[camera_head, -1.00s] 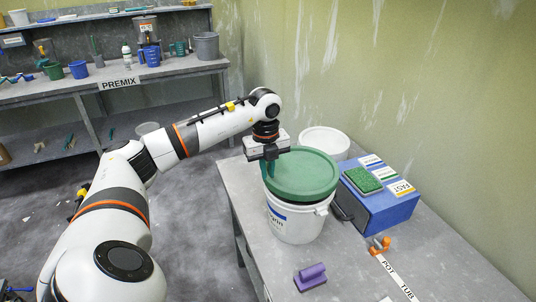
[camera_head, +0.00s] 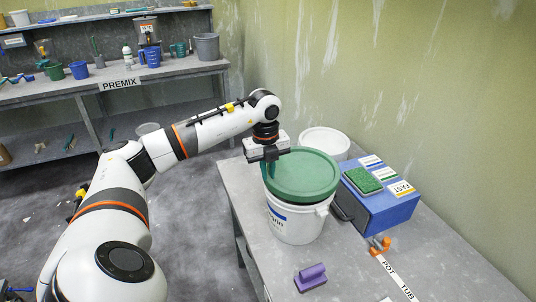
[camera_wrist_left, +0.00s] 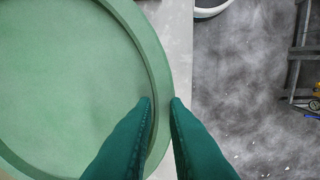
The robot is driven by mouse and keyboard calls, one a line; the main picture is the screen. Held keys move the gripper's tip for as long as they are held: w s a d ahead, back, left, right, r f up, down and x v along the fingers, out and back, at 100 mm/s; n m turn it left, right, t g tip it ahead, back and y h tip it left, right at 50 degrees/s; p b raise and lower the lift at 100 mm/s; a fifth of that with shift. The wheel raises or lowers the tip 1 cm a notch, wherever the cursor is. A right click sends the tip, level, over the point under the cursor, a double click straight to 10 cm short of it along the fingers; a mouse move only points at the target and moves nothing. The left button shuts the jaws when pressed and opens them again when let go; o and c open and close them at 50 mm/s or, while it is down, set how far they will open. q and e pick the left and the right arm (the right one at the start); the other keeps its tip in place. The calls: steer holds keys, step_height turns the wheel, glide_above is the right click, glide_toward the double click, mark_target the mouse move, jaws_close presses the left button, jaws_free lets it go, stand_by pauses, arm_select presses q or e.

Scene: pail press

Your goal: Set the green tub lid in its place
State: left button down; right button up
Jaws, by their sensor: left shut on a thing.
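The green tub lid (camera_head: 304,174) is over the mouth of the white tub (camera_head: 296,220) on the grey table. It looks level or nearly so; I cannot tell whether it is seated all round. My left gripper (camera_head: 269,168) is shut on the lid's left rim, fingers pointing down. In the left wrist view, the green fingertips (camera_wrist_left: 162,101) pinch the rim of the lid (camera_wrist_left: 70,80), one on each side. The tub's mouth is hidden under the lid. My right gripper is not in view.
A blue box (camera_head: 378,208) with a green sponge (camera_head: 363,180) stands right of the tub. A white round container (camera_head: 325,141) is behind. A purple block (camera_head: 310,276) and an orange-grey item (camera_head: 378,245) lie in front. The PREMIX shelf (camera_head: 170,77) is far left.

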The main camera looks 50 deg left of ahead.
mark_target(268, 176)
arm_select(q)
steer(key=shift+f+b, duration=1)
steer(key=shift+f, duration=0.7)
steer(key=c, duration=1)
jaws_free()
steer(key=shift+c, duration=0.2)
steer(key=shift+r, duration=0.1)
step_height(268, 176, up, 8)
steer(key=p, duration=0.6)
